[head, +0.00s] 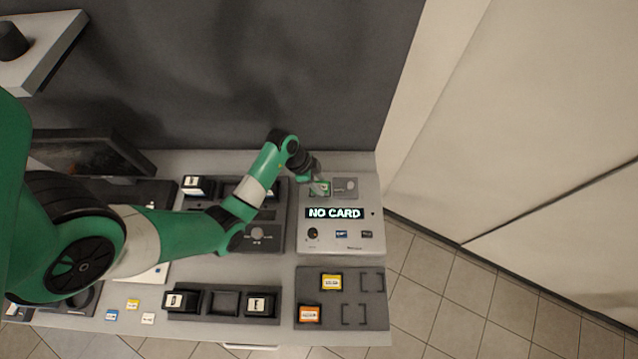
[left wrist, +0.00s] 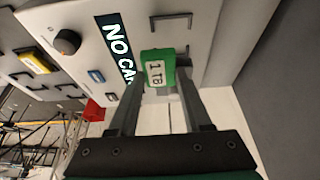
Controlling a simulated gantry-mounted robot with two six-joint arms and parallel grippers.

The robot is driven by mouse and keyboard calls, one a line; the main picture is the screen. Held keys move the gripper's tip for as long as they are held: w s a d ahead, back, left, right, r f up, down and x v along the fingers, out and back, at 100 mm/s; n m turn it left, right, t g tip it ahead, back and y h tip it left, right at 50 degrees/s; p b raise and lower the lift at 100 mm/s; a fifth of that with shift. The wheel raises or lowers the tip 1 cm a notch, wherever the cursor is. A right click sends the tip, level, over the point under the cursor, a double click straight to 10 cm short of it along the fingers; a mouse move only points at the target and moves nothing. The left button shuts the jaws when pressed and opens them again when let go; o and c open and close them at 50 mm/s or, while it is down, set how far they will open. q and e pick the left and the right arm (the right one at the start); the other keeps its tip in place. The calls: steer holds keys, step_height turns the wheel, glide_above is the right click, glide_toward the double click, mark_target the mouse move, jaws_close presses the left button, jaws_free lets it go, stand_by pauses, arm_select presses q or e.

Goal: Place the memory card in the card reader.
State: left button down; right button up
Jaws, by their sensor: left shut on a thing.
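The card reader (head: 372,212) is a light grey box whose lit display reads "NO CARD"; its panel also fills the upper left wrist view (left wrist: 78,18). My left gripper (head: 321,188) is over the dark slot area at the reader's back. It is shut on a green memory card (left wrist: 158,68) with a white label, which sits between the fingertips in the left wrist view. In the head view only a bit of green shows beside the fingers. I cannot tell whether the card touches the reader. My right gripper is not in view.
Dark modules stand left of the reader, under my arm. A dark wall rises behind the bench.

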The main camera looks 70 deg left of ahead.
arm_select(q)
steer(key=shift+w+a+f, duration=0.3)
steer(key=shift+a+f, duration=0.45)
steer(key=shift+f, duration=0.2)
steer(key=shift+a+f+b, duration=0.2)
steer(key=shift+f+b, duration=0.15)
steer(key=shift+b, duration=0.05)
step_height(320, 180, down, 3)
steer(key=shift+b, duration=0.55)
steer(key=shift+w, duration=0.1)
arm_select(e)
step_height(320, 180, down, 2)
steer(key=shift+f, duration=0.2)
arm_select(q)
steer(key=shift+c, duration=1.7)
jaws_free()
